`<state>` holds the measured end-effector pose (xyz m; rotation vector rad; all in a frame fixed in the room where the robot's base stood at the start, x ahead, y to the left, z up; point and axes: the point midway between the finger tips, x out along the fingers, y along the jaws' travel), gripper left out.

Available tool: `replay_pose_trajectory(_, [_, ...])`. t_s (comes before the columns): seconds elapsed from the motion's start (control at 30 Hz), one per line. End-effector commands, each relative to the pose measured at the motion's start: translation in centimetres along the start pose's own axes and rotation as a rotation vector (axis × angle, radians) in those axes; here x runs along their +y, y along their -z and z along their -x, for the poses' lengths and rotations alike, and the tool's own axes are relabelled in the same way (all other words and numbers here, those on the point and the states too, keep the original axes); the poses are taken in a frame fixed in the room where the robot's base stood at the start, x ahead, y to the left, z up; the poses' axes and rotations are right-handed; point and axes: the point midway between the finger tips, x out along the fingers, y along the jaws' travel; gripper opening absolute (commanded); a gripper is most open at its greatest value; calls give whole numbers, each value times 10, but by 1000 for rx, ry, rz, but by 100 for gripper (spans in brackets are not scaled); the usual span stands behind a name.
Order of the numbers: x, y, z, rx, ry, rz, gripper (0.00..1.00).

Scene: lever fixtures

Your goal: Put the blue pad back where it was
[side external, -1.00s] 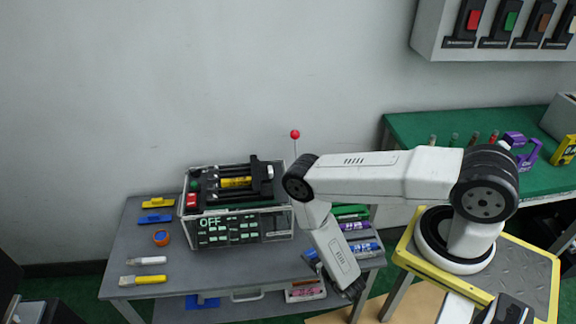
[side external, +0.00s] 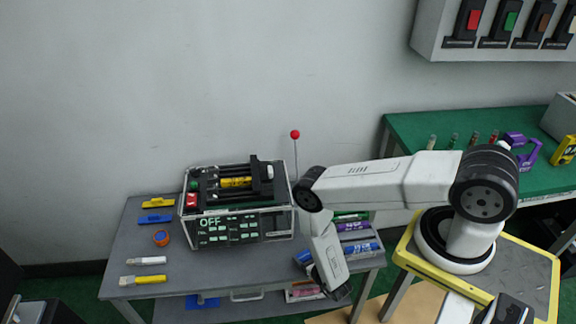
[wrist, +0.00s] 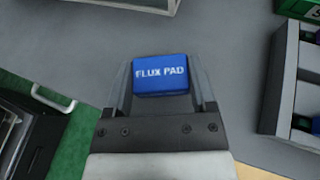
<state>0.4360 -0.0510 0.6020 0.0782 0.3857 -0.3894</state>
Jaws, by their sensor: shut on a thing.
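The blue pad (wrist: 162,75), a block with "FLUX PAD" in white on its top, is between the two fingers of my gripper (wrist: 163,88) in the wrist view. The fingers are shut on its left and right sides. Grey table top (wrist: 215,30) lies beyond and around it; whether the pad touches the table I cannot tell. In the side external view my gripper (side external: 338,292) is a dark shape low at the table's front right, and the pad cannot be made out there.
A rack of markers (side external: 360,248) stands close to my arm; its grey compartments (wrist: 285,75) are right of the gripper in the wrist view. A boxed panel reading "OFF" (side external: 237,228) stands left. Yellow and blue pieces (side external: 156,218) lie further left. A red-knobbed lever (side external: 295,135) rises behind.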

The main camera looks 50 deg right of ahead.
Motion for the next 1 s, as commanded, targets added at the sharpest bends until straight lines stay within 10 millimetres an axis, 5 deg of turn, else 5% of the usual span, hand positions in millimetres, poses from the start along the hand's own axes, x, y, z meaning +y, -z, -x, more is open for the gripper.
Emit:
replay_pose_trajectory(0.7, [0, 19, -7, 0, -1, 1, 18])
replay_pose_trajectory(0.73, [0, 19, -7, 0, -1, 1, 81])
replay_pose_trajectory(0.8, [0, 18, -7, 0, 0, 1, 100])
replay_pose_trajectory(1.0, [0, 18, -7, 0, -1, 1, 100])
